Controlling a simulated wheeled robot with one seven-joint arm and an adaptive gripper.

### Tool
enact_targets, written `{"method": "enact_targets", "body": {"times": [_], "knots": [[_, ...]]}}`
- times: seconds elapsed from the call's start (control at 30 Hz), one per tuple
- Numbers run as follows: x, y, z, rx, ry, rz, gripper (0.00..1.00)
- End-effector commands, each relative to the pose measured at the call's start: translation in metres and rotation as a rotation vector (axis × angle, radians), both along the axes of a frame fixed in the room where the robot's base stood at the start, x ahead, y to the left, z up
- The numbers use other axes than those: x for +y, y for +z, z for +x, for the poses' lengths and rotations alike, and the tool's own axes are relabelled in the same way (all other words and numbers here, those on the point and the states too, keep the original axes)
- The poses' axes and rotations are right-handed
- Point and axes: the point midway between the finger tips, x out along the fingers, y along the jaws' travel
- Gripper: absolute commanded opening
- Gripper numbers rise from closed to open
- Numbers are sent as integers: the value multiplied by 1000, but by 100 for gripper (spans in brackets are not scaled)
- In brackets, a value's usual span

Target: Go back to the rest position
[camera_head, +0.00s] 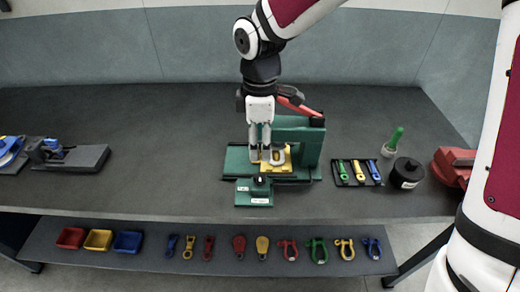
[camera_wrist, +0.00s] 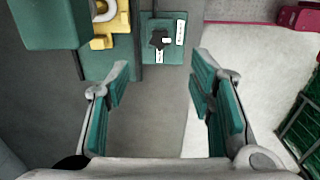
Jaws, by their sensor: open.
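My gripper (camera_head: 264,148) is over the green press-like machine (camera_head: 300,140) in the head view, with my arm reaching in from above. In the wrist view my gripper (camera_wrist: 160,100) is open and empty, its two green-padded fingers wide apart. Bare table and pale floor show between the fingers. A yellow part (camera_head: 275,163) sits on the machine's base beside my fingertips; it also shows at the top left of the wrist view (camera_wrist: 104,38). A small green box with a black knob (camera_head: 254,192) stands at the machine's front.
A tray of green, yellow and blue tools (camera_head: 358,172), a green-handled brush in a cup (camera_head: 392,142), a black round can (camera_head: 406,173) and a red device (camera_head: 454,166) stand to the right. Shackles and bins (camera_head: 98,240) line the lower shelf (camera_head: 200,262). The table's left middle is clear.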

Motion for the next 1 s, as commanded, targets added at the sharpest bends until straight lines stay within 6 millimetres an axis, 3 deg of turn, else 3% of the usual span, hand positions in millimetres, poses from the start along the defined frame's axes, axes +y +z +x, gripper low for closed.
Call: {"method": "enact_targets", "body": {"times": [0.57,0.77,1.0], "knots": [[-1,3,0,-3,-4,-1,49],[-36,37,-13,-75,-190,-44,49],[-94,92,-50,-204,-569,-50,49]]}}
